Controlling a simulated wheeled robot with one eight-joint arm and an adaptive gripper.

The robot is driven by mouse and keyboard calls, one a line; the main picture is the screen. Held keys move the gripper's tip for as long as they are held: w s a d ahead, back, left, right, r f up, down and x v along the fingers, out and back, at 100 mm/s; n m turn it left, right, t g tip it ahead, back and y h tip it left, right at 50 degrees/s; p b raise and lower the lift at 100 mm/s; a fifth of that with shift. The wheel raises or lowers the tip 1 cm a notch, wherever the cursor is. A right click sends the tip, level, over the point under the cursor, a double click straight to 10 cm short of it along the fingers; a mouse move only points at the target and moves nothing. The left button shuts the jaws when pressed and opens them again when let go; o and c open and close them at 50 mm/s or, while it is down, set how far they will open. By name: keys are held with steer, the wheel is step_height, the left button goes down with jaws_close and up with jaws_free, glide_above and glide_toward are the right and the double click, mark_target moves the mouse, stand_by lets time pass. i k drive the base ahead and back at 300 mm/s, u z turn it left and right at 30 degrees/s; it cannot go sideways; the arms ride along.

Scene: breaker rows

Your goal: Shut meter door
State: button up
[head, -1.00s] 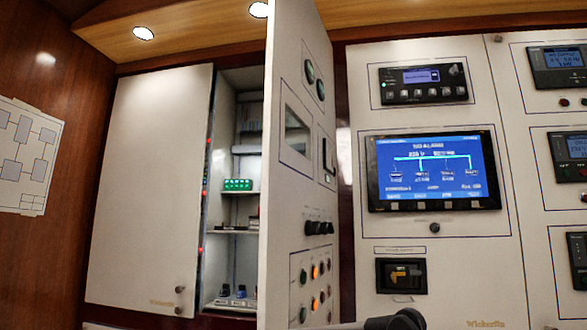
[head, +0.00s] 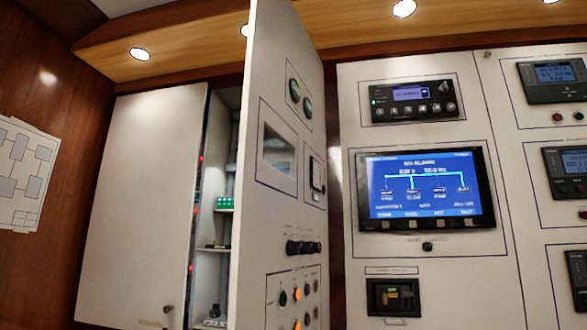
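The meter door (head: 283,215) is a tall white panel with round gauges, a small window, dark knobs and lit buttons. It stands open in the middle of the head view, sticking out toward me at an angle from its right side. Its free left edge covers part of the open cabinet (head: 222,170) behind it. The door's lower end is cut off by the picture edge. My gripper is not in view, so its state and any contact with the door are hidden.
A plain white door (head: 140,205) is left of the opening. A fixed panel with a lit blue screen (head: 425,188) stands to the right, with more meters (head: 552,80) beyond. A wood ceiling ledge (head: 190,50) runs above. A diagram sheet (head: 25,175) hangs on the left wall.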

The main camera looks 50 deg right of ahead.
mark_target(284, 92)
steer(key=k, duration=1.55)
steer(key=z, duration=0.95)
steer(key=i, duration=1)
steer(key=z, duration=0.2)
steer(key=k, duration=1.25)
steer(key=u, duration=0.35)
